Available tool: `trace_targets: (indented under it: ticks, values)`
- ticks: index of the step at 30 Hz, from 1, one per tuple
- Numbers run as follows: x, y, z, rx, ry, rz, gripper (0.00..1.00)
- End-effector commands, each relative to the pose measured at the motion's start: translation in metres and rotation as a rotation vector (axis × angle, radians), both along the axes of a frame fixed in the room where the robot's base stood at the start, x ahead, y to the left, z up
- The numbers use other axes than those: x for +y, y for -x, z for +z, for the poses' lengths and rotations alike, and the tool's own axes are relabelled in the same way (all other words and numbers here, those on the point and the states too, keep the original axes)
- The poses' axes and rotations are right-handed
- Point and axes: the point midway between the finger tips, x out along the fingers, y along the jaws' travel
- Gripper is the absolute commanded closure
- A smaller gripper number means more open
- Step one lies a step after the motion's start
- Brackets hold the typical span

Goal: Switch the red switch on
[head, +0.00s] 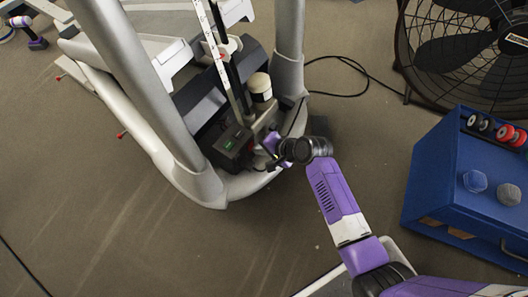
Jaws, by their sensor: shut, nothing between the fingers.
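My gripper (268,146) is at the end of my purple and white arm, just right of the box. It is shut with nothing in it. My black wrist hides part of the area behind it. I cannot tell whether the fingertips touch the box.
A large black fan (455,50) stands at the top right. A blue cabinet (428,190) with dumbbells is at the right. The machine's grey uprights (135,75) rise left and right of the opening. A black cable lies on the floor. The floor at lower left is mostly clear.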

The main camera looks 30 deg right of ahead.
Motion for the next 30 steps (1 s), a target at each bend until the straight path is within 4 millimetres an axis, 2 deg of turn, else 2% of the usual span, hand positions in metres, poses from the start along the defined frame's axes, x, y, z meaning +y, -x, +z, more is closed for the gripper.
trace_targets:
  ticks: [18, 30]
  values:
    - [0.001, -0.003, 0.0, -0.001, 0.0, 0.0, 1.0]
    - [0.001, -0.003, 0.014, -0.001, -0.001, 0.001, 1.0]
